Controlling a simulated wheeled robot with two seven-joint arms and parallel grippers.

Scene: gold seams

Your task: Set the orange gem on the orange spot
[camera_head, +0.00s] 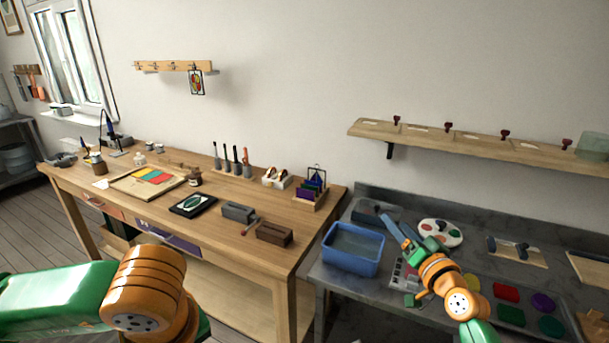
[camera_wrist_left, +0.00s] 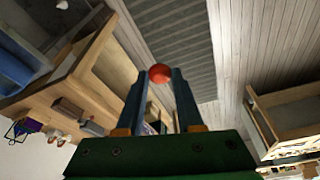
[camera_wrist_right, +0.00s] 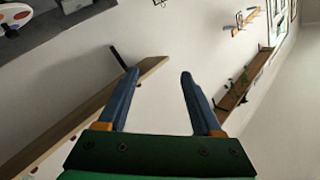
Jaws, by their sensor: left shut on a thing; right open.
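A round red-orange piece, which looks like the orange gem (camera_wrist_left: 160,73), is held between the fingertips of my left gripper (camera_wrist_left: 158,80), above the floor. In the head view only the left arm shows; its gripper and the gem are out of sight. My right gripper (camera_head: 396,229) is open above the grey table, near the blue tub. In the right wrist view its fingers (camera_wrist_right: 158,78) are apart and empty. I cannot pick out an orange spot; coloured patches, among them a red one (camera_head: 506,292) and a yellow one (camera_head: 472,283), lie on the grey table, partly behind my right arm.
A blue tub (camera_head: 340,262) and a white palette (camera_head: 449,236) stand on the grey table (camera_head: 375,287). The wooden bench (camera_head: 130,206) carries a coloured panel (camera_head: 153,175), small boxes and upright tools. A wall shelf (camera_head: 475,142) hangs above the grey table.

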